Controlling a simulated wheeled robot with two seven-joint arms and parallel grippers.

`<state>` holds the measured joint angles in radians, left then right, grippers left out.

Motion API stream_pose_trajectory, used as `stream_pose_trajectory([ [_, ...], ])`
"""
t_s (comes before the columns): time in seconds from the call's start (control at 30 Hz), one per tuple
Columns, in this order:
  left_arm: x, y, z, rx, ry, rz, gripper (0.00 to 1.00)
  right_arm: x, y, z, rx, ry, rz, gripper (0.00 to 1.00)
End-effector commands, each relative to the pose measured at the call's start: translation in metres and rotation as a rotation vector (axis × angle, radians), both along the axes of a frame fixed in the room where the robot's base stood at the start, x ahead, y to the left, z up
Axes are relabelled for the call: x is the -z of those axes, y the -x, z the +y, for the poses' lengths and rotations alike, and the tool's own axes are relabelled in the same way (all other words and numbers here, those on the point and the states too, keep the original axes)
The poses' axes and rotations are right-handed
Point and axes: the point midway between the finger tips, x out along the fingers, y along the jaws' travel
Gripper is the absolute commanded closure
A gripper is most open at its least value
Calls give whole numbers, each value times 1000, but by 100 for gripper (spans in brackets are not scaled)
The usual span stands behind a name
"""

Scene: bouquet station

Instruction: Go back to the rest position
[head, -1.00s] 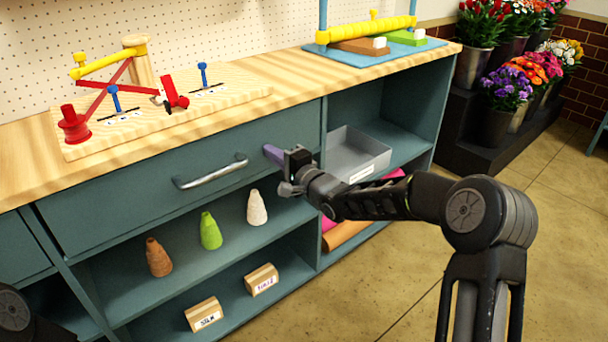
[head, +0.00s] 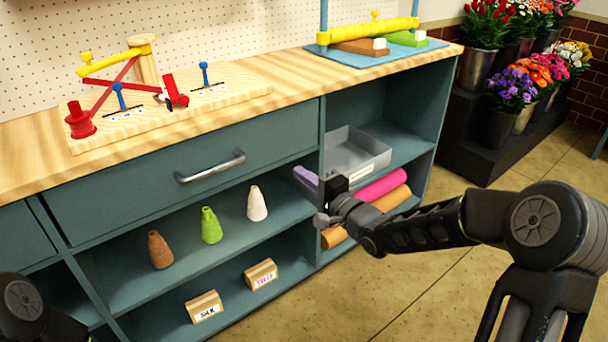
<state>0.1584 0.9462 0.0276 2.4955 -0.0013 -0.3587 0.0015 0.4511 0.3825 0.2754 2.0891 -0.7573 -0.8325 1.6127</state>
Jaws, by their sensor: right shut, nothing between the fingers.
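My right gripper (head: 305,179), with purple fingers, is shut and empty. It is in the air in front of the counter, right of the drawer (head: 120,193) with its metal handle (head: 211,168), and apart from it. The drawer front sits flush with the cabinet. In the picture the gripper overlaps the left edge of the grey bin's shelf opening. My right arm reaches in from the lower right. Only a dark joint of my left arm shows in the lower left corner; my left gripper is out of view.
A grey bin (head: 355,158) stands on the right shelf above pink (head: 382,184) and orange rolls. Cones, including a green one (head: 210,226), stand on the left shelf above labelled boxes (head: 205,306). Flower buckets (head: 498,127) stand far right. The floor (head: 400,295) at right is clear.

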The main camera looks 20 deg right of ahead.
Motion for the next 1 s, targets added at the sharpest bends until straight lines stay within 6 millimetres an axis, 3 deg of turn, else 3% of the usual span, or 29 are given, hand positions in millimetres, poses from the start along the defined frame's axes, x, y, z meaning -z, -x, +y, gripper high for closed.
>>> stream_pose_trajectory([
  [0.37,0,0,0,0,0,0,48,0,1,0,0,13,-5,100],
  [0.57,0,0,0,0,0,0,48,12,0,-5,17,205,-34,100],
  [0.67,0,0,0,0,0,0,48,45,6,-13,38,388,5,100],
  [0.77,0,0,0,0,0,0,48,116,28,-11,4,590,119,100],
  [0.87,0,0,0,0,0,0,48,189,65,6,-100,751,246,100],
  [1.0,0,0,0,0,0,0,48,278,137,37,-308,906,407,100],
])
